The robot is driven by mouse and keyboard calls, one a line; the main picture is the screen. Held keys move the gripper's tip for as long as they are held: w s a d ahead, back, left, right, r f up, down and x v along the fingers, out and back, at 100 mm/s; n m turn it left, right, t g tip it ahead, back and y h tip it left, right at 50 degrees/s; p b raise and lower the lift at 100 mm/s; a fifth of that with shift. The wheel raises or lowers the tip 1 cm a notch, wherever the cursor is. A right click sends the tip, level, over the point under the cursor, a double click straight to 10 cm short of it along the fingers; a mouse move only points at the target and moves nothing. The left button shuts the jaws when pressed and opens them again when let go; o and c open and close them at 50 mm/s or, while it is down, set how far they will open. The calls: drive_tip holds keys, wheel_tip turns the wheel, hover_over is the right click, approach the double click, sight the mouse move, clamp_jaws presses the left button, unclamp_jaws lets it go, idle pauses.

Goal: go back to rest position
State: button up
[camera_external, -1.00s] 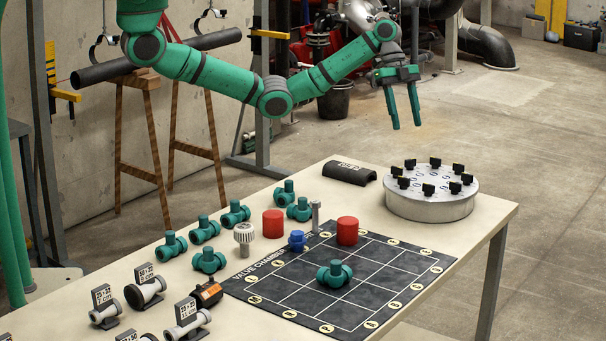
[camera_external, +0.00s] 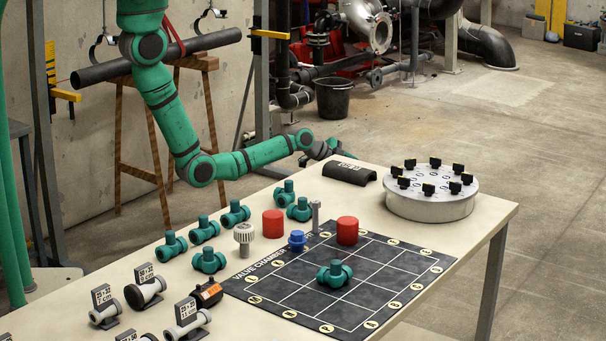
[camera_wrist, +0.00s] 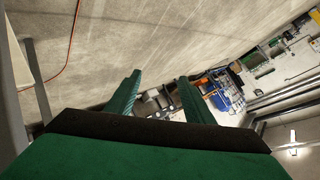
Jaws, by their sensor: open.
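My green arm bends down from the upper left in the external view and reaches right. My gripper (camera_external: 332,150) is low behind the table's far edge, by the dark half-pipe piece (camera_external: 349,173); its fingers are mostly hidden or too small to read there. In the wrist view my gripper (camera_wrist: 158,95) shows two green fingers held apart with nothing between them. The wrist camera looks past them at a wall and distant equipment.
The table (camera_external: 420,230) holds a black grid mat (camera_external: 300,300), green valves, red cylinders (camera_external: 347,230), a round grey disc (camera_external: 432,200) with black knobs, and labelled pipe fittings at front left. A pipe on wooden trestles (camera_external: 158,58) stands behind my arm.

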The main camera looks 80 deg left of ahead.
drive_tip(key=s+d+f+m+g, duration=0.1)
drive_tip(key=s+d+f, duration=0.35)
drive_tip(key=s, duration=0.25)
drive_tip(key=s+d+f+g, duration=0.1)
drive_tip(key=s+d+f, duration=0.3)
drive_tip(key=s+f, duration=0.25)
drive_tip(key=s+d+r+n+t, duration=0.1)
drive_tip(key=s+d, duration=0.2)
drive_tip(key=s, duration=0.4)
drive_tip(key=s+d+n, duration=0.1)
drive_tip(key=s+d, duration=0.3)
drive_tip(key=s, duration=0.3)
drive_tip(key=s+d+r+n+t, duration=0.25)
drive_tip(key=s+d+r, duration=0.55)
drive_tip(key=s+r, duration=0.45)
drive_tip(key=s+d+r+n+t+h, duration=0.1)
drive_tip(key=s+d+r, duration=0.2)
drive_tip(key=s+r, duration=0.2)
drive_tip(key=s+d+r+n+t+h, duration=0.1)
drive_tip(key=s+r, duration=0.4)
drive_tip(key=r, duration=0.5)
drive_tip(key=shift+s+d+n+t, duration=0.4)
drive_tip(key=shift+d+t, duration=0.15)
drive_tip(key=shift+d, duration=0.55)
drive_tip(key=shift+w+r, duration=0.1)
